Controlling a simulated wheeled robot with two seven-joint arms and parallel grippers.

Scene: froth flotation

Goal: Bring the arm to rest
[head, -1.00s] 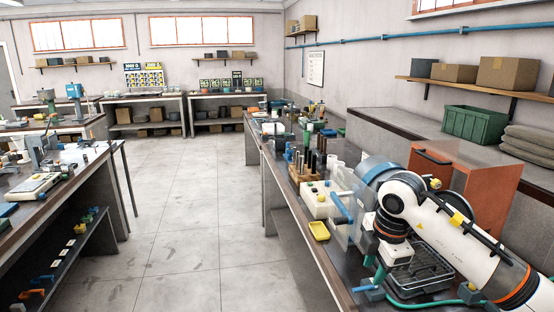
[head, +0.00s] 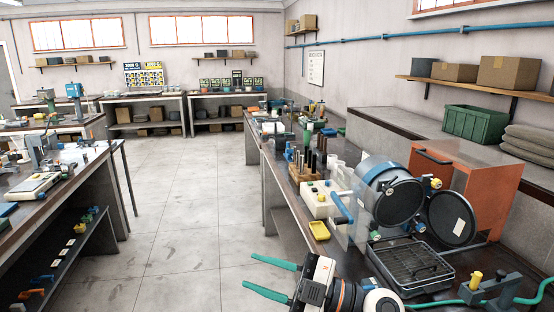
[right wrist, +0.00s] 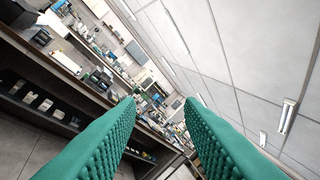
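My right gripper (head: 265,275) is low in the head view, over the floor just off the near edge of the right-hand bench (head: 312,246). Its two green fingers point left and are spread apart with nothing between them. In the right wrist view the same gripper (right wrist: 160,102) shows both fingers apart, with the room tilted behind them. My left gripper is not in the head view.
A bench (head: 84,190) stands at left. The aisle floor (head: 185,215) is clear.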

